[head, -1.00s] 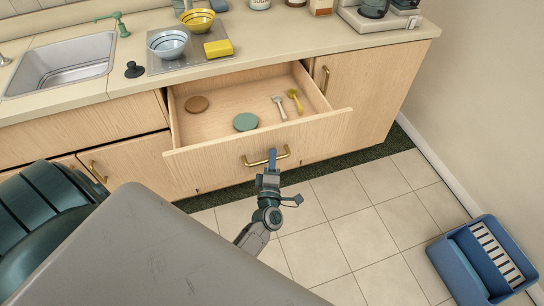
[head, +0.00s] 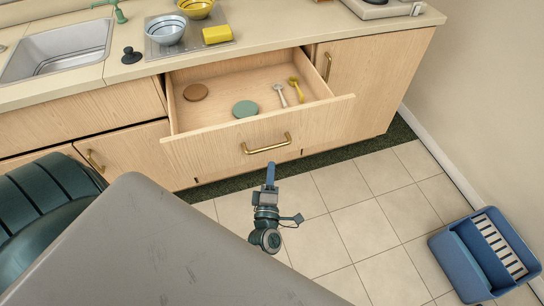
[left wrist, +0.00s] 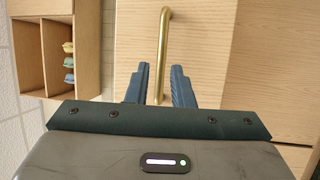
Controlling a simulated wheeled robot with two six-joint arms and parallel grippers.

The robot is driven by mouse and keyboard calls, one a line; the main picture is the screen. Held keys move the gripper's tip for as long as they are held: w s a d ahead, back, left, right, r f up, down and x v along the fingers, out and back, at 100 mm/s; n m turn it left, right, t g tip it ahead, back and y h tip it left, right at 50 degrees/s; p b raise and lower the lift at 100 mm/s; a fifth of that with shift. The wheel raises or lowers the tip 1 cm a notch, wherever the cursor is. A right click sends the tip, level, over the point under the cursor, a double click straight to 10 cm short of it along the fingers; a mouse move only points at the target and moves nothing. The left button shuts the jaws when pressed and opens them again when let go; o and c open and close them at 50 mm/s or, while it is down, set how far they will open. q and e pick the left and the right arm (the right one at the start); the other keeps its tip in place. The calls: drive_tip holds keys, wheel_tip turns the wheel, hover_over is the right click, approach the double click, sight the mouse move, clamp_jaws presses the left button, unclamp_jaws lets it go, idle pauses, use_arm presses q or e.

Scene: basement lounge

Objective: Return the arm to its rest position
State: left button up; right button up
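My left gripper (head: 271,173) is in front of the open drawer (head: 205,151), just below its brass handle (head: 266,145) in the head view. A small gap shows between the fingertips and the handle. The left wrist view shows the two blue fingers (left wrist: 160,84) spread apart with nothing clamped between them. My right gripper is in neither view.
The drawer holds a green disc (head: 245,109), a brown disc (head: 195,92) and two small utensils. A counter (head: 290,35) with a sink (head: 55,52) is above. A blue bin (head: 462,277) stands on the floor at right. The tiles between are clear.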

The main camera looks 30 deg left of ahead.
use_arm(q)
drive_tip(key=shift+v, duration=0.85)
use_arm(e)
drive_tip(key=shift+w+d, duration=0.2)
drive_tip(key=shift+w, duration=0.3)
use_arm(q)
drive_tip(key=shift+f, duration=0.1)
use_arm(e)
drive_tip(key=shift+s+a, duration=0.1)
